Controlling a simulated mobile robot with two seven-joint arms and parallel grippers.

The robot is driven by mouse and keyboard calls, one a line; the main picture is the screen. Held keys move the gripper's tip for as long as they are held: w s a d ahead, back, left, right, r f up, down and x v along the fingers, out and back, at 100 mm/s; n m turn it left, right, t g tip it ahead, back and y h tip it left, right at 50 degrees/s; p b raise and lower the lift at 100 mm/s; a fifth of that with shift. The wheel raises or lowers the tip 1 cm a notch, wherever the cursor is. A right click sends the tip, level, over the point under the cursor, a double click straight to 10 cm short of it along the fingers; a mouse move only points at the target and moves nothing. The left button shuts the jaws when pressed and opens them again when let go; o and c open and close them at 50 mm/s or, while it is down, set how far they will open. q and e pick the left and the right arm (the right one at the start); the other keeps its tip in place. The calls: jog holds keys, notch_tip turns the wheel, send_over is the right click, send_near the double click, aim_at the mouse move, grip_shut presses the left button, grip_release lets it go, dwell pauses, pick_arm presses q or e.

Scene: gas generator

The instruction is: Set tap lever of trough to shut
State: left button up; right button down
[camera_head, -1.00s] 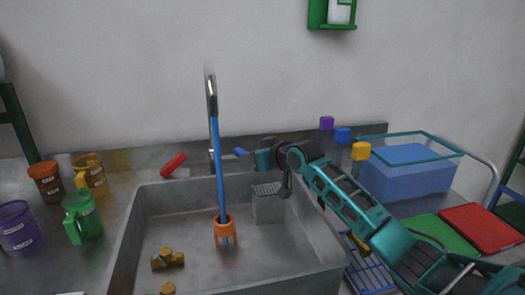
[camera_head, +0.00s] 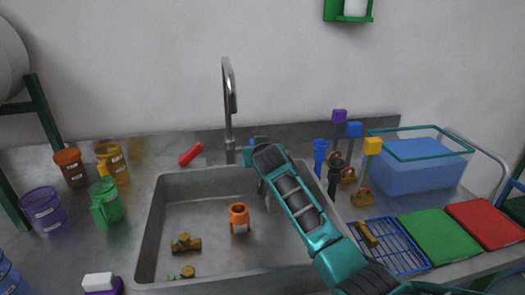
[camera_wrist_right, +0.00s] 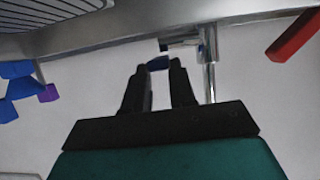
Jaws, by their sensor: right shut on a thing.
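The trough (camera_head: 165,225) is a grey metal basin in the counter. Its tall curved metal tap (camera_head: 229,95) stands at the back rim, and no water shows below its spout. The tap's blue lever (camera_wrist_right: 158,63) lies between the fingertips of my right gripper (camera_wrist_right: 160,70) in the right wrist view, beside the metal tap body (camera_wrist_right: 208,60). In the head view my right gripper (camera_head: 250,151) is at the tap's right side, shut on the lever, which my arm mostly hides. My left gripper is not in view.
An orange ring-shaped stand (camera_head: 239,218) and brass fittings (camera_head: 186,243) lie in the trough. A red handle (camera_head: 190,154) is left of the tap. Coloured mugs (camera_head: 105,201) stand left.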

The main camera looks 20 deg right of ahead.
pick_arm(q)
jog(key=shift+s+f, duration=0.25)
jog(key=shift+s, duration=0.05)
pick_arm(e)
jog(key=c, duration=0.9)
grip_release()
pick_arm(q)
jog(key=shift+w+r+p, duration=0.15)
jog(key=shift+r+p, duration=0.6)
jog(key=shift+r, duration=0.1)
pick_arm(e)
jog(key=v, duration=1.3)
jog(key=shift+a+f, duration=0.1)
jog(key=shift+f, duration=0.05)
